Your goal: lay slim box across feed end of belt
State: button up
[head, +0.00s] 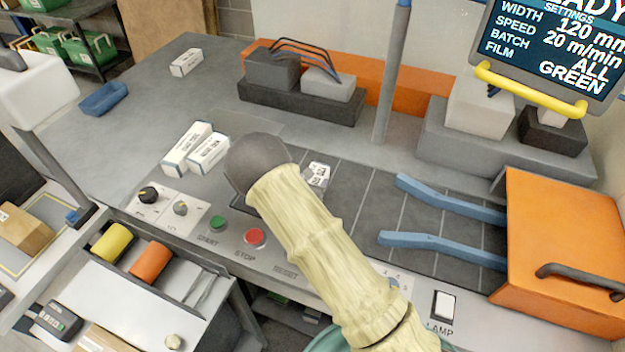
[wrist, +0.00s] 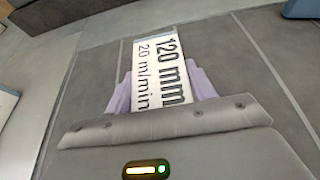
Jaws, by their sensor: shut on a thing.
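My gripper (wrist: 163,88) is shut on a slim white box (wrist: 168,62) printed "120 mm" and "20 m/min". Its pale purple fingers grip the box on both sides in the wrist view. In the head view, one end of the slim box (head: 318,173) shows beyond my arm, which hides the fingers. The box is over the left, feed-end part of the dark belt (head: 376,210). I cannot tell whether it touches the belt. In the wrist view, dark belt surface with thin pale lines lies behind the box.
Two white boxes (head: 187,147) (head: 209,152) lie left of the belt, and another white box (head: 186,62) lies farther back. Blue guide rails (head: 445,248) lead into an orange housing (head: 558,240). A grey post (head: 390,90) rises behind the belt. Front-panel buttons (head: 255,237) are near my arm.

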jog(key=shift+f, duration=0.1)
jog(key=o, duration=1.2)
jog(key=shift+c, duration=0.2)
jog(key=b+v, duration=0.2)
jog(key=v, duration=1)
jog(key=shift+r, duration=0.2)
